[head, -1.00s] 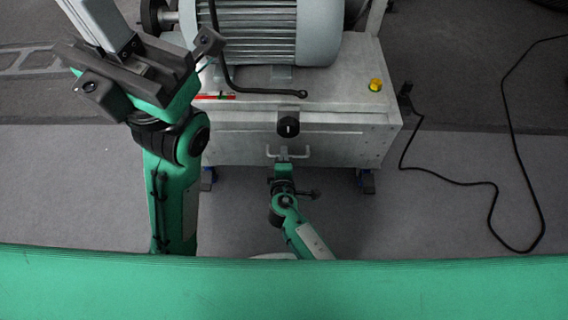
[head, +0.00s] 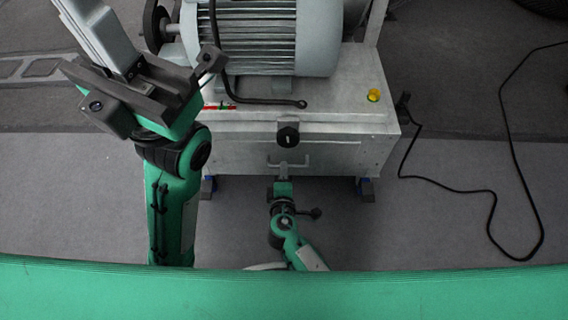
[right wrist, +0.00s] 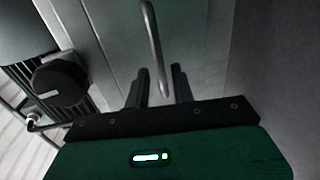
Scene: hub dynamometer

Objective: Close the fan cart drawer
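The fan cart (head: 345,115) is a pale grey metal box with a motor on top. Its drawer front (head: 335,158) faces me, with a thin bar handle (head: 300,164); I cannot tell how far the drawer stands out. My right gripper (head: 283,172) is just in front of the handle. In the right wrist view its two dark fingers (right wrist: 160,84) are apart, and the handle (right wrist: 154,45) runs down towards the gap between them; contact is not clear. My left gripper (head: 100,38) is high at the left, away from the drawer, its finger gap unclear.
A black round knob (head: 288,137) sits above the handle. A black bent lever (head: 262,101) and a yellow button (head: 374,95) are on the cart top. A black cable (head: 455,182) lies on the floor at right. Floor in front of the cart is clear.

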